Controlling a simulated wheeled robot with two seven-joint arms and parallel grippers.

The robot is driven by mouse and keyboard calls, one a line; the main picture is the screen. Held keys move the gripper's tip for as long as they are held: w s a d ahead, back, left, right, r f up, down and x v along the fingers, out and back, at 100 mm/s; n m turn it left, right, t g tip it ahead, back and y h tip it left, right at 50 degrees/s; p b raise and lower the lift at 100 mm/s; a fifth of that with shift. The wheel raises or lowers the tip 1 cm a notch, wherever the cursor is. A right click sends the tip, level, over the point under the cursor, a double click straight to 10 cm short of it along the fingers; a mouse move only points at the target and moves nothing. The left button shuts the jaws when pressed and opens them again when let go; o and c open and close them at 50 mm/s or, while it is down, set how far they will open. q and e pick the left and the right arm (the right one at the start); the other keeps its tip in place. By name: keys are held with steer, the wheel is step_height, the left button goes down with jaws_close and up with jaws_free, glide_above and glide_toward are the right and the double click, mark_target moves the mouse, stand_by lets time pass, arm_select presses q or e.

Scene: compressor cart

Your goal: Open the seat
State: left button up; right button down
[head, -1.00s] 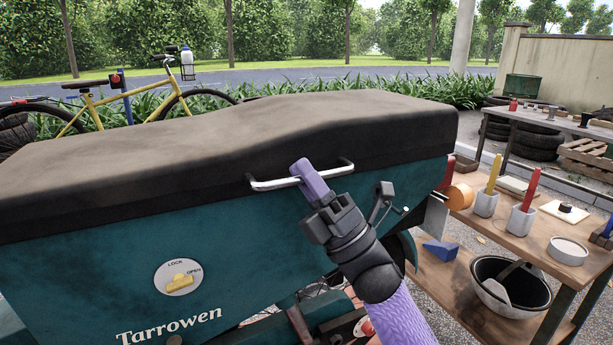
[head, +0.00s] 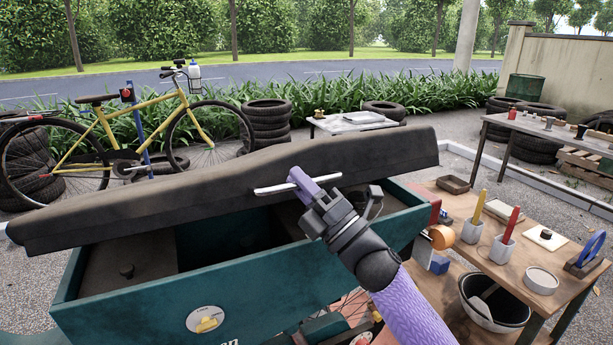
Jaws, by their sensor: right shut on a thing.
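The long black, dusty seat (head: 150,204) is tilted up and away at its front edge, above the teal box (head: 150,303). The box's open inside shows, with a dark compartment in the middle and a covered part with a black knob at the left. My right gripper (head: 299,183) is shut on the silver handle (head: 268,189) on the seat's front edge. The round lock plate with a yellow knob (head: 207,322) is on the box's front face; its lettering is too small to read now. My left gripper is not in view.
A wooden workbench (head: 522,262) with pen cups, a tape roll and a bowl below stands close at the right. A yellow bicycle (head: 110,145) and stacked tires (head: 268,125) stand behind the seat.

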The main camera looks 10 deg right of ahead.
steer(key=w+r+p, duration=0.1)
steer(key=r+p, duration=0.1)
steer(key=w+r+m+h+p, duration=0.1)
steer(key=r+p, duration=0.1)
steer(key=a+r+h+p, duration=0.1)
steer(key=r+p, duration=0.1)
steer(key=shift+w+g, duration=0.4)
steer(key=shift+w+r+m+h+p, duration=0.3)
steer(key=shift+w+m+p, duration=0.15)
steer(key=shift+p, duration=0.25)
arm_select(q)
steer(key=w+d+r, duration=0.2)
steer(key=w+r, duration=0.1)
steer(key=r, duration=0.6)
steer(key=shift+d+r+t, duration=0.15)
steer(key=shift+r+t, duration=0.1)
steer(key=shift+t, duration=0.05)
arm_select(e)
steer(key=shift+w+a, duration=0.15)
